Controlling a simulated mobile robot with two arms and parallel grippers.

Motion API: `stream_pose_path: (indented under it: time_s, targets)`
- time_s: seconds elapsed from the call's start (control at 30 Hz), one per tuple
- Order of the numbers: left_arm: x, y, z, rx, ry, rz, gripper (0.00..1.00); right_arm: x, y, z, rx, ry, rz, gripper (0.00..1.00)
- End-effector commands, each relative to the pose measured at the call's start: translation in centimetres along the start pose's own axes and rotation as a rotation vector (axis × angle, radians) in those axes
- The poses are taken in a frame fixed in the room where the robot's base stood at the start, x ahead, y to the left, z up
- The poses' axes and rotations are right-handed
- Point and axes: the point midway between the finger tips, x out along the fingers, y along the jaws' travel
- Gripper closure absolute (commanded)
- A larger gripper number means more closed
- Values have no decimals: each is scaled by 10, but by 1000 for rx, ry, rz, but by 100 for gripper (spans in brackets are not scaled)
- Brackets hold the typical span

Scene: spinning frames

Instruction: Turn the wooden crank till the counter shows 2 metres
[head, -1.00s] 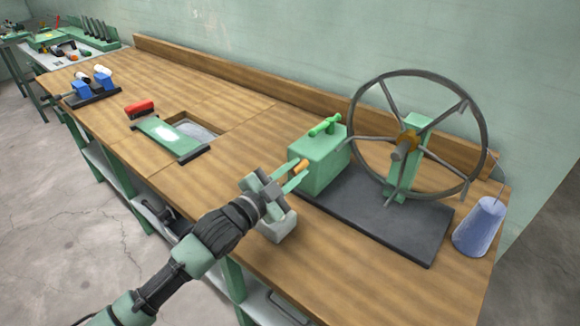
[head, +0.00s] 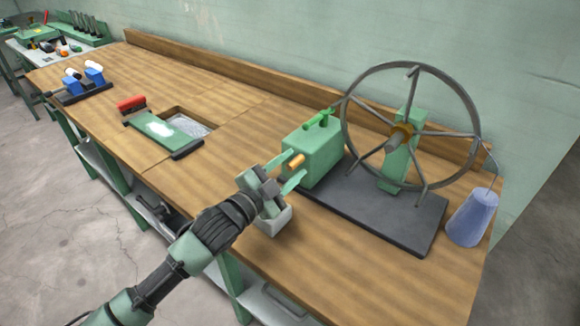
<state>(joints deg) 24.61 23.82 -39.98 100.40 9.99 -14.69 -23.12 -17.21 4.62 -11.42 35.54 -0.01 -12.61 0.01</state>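The wooden crank handle (head: 296,160) is a short orange-brown grip at the left side of the green box (head: 316,155). My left gripper (head: 297,164) is open, its two green fingers spread on either side of the handle, close to the box. I cannot tell whether a finger touches the handle. A large grey spoked wheel (head: 417,132) stands on a green post right of the box. Box and wheel share a dark base plate (head: 398,215). No counter reading can be made out. My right gripper is not in view.
A blue cone (head: 472,218) stands at the right end. A green plate (head: 158,130), a red brush (head: 131,104) and blue blocks (head: 94,77) lie farther left. The wooden bench between is clear.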

Motion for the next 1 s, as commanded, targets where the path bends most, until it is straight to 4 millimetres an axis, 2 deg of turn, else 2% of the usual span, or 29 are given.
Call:
stream_pose_path:
  time_s: [0.17, 0.27, 0.5, 0.7, 1.0]
  targets:
    - [-1, 0, 0, 0, 0, 0, 59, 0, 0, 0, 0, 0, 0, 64]
    - [-10, 1, 1, 0, 0, 0, 59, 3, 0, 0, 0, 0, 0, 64]
    - [-51, 2, 2, 1, -1, 1, 59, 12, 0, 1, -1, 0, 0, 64]
    - [-74, 1, 1, 1, 0, 1, 59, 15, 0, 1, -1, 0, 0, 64]
    - [-78, 0, 0, 0, 0, 0, 59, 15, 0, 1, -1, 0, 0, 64]
